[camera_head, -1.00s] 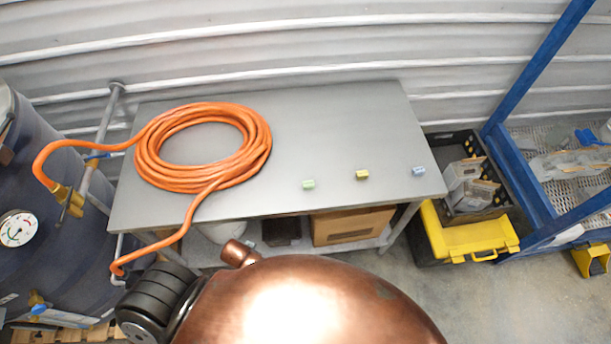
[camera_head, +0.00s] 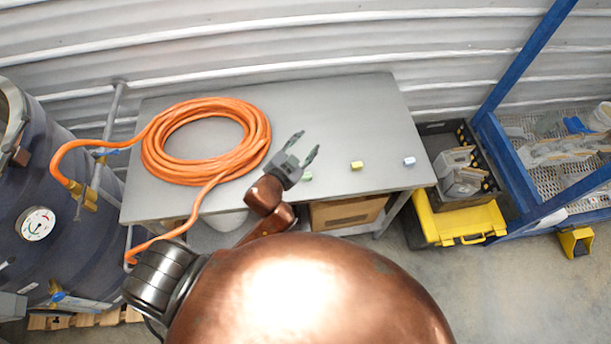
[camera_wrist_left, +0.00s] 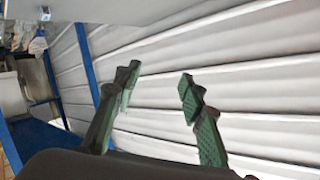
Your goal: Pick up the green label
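The green label (camera_head: 307,176) is a small pale green block on the grey table (camera_head: 330,110), near its front edge. In the head view my left gripper (camera_head: 305,147) is over the table, just behind and left of the label in the picture, and partly covers it. Its two fingers are spread and nothing is between them. In the left wrist view the open fingers (camera_wrist_left: 158,90) frame only the corrugated wall; the green label does not show there. My right gripper is in neither view.
A yellow block (camera_head: 357,165) and a blue-white block (camera_head: 409,161) sit to the right on the table. A coiled orange hose (camera_head: 255,150) covers the table's left part. A black crate (camera_head: 431,130) and a yellow case (camera_head: 470,222) stand right of the table. The table's back middle is clear.

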